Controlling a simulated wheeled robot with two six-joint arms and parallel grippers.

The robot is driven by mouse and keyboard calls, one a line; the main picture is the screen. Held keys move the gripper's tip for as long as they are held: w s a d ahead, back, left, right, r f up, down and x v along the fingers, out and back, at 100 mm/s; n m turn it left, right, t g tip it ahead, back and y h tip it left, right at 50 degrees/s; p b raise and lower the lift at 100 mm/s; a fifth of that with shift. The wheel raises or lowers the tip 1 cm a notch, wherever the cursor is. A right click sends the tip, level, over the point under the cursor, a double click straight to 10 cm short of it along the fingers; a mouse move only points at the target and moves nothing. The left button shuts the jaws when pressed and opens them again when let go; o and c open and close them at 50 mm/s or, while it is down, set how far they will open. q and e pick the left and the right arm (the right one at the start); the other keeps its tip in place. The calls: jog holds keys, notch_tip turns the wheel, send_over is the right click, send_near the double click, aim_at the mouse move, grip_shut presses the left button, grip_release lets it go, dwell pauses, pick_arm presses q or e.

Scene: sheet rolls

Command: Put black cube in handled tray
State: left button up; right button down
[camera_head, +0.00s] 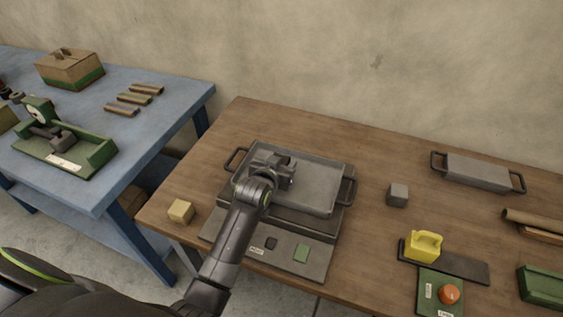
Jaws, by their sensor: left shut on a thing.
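The handled tray (316,192) is a shallow grey metal tray with a dark handle at each end, on the dark platform of a bench device on the brown table. My left gripper (285,173) is over the left part of the tray, shut on a dark thing that I take for the black cube. The cube is hard to tell apart from the dark fingers, and I cannot tell whether it touches the tray floor. My right gripper is not in view.
A grey cube (397,195) stands right of the tray, and a tan cube (181,211) at the left. A yellow weight (423,246), a red-orange button (449,294) and a second handled tray (479,173) are at the right. A blue table (170,110) is at left.

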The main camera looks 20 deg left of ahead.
pick_arm(q)
jog(key=shift+s+f, duration=0.25)
jog(key=shift+f, duration=0.35)
jog(key=o, duration=1)
jog(key=shift+f, duration=0.2)
jog(key=shift+o, duration=0.2)
jog(key=shift+r, duration=0.55)
jog(key=v, duration=1.1)
jog(key=shift+s+r, duration=0.2)
jog(key=shift+r, duration=0.35)
jog(key=shift+s, duration=0.1)
